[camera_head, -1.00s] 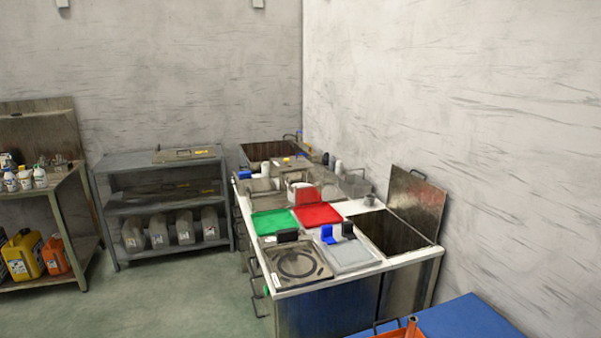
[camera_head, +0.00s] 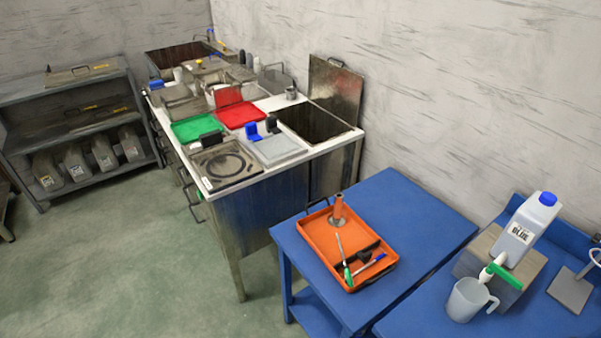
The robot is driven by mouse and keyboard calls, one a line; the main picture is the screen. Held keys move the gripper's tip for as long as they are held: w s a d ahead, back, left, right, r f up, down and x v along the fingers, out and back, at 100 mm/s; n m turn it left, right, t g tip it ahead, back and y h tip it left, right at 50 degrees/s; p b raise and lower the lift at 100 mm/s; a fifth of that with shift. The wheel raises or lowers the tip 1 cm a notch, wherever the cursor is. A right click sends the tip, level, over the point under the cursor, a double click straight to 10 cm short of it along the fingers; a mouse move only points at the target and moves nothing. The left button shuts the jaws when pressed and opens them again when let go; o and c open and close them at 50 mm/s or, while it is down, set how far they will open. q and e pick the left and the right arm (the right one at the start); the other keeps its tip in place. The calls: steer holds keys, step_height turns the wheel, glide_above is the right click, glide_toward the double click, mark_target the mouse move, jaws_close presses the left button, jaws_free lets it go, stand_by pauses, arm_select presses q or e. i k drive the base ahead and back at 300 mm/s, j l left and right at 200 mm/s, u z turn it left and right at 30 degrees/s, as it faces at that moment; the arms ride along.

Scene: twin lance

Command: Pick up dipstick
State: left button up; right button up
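An orange tray (camera_head: 312,243) lies on the blue table at the lower middle right. In it is a thin pale stick with a green end (camera_head: 347,275), leaning across the tray; it may be the dipstick, but it is too small to be sure. A copper-coloured upright cylinder (camera_head: 338,208) stands at the tray's back end. Neither of my grippers is in view.
The blue table (camera_head: 412,217) has clear room right of the tray. On a second blue surface are a jug with a blue cap (camera_head: 522,232), a wooden block (camera_head: 487,247) and a grey mug (camera_head: 466,300). A steel workbench (camera_head: 262,205) stands behind left; open floor (camera_head: 120,250) lies left.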

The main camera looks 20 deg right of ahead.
mark_target(344, 260)
steer(key=i+j, duration=0.65)
steer(key=i+l, duration=0.05)
steer(key=i, duration=0.05)
